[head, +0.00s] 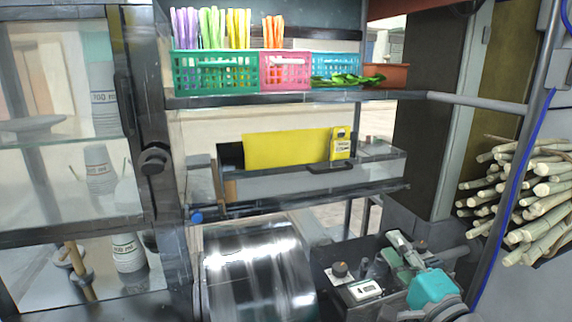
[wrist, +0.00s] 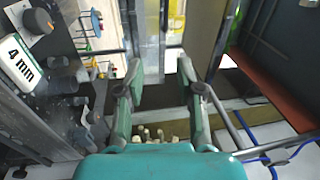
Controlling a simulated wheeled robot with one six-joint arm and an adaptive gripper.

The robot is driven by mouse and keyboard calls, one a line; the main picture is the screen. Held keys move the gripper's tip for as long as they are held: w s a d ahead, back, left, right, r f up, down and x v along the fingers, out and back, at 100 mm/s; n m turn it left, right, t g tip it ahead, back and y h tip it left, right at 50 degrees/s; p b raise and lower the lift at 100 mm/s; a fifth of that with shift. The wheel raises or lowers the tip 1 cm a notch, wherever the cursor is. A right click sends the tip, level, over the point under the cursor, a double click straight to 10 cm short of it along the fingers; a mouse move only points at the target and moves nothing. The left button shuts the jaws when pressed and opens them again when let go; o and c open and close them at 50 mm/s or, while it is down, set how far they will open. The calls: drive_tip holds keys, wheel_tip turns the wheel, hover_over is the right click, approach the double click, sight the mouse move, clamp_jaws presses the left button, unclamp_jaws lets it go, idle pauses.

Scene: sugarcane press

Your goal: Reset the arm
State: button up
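My gripper (head: 400,247) is at the lower right of the head view, with a teal body and grey-green fingers. It is above the dark machine top beside the steel drum. In the wrist view my gripper (wrist: 158,66) shows two fingers spread apart with nothing between them. Several pale cane ends (wrist: 155,133) show beyond the teal body there.
The steel drum (head: 258,275), a display box (head: 362,291) and a knob (head: 340,269) are left of my gripper. The display reads 4 mm in the wrist view (wrist: 22,62). A cane bundle (head: 530,200) is at right. A shelf (head: 300,98) with coloured baskets is above.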

drive_tip(key=s+f+n+g+h, duration=0.1)
drive_tip(key=s+f+n+h, duration=0.15)
drive_tip(key=s+f, duration=0.85)
drive_tip(key=s+f+n+g+h, duration=0.1)
drive_tip(key=s+f+n+h, duration=0.15)
drive_tip(key=s+f, duration=0.8)
drive_tip(key=s+a+f+n+g, duration=0.1)
drive_tip(key=s+f+n, duration=0.3)
drive_tip(key=s, duration=0.7)
drive_tip(key=s+a+f+n+g, duration=0.1)
drive_tip(key=s+f+n, duration=0.3)
drive_tip(key=s, duration=0.8)
drive_tip(key=shift+s+n, duration=0.2)
drive_tip(key=shift+n, duration=0.5)
drive_tip(key=shift+a, duration=0.1)
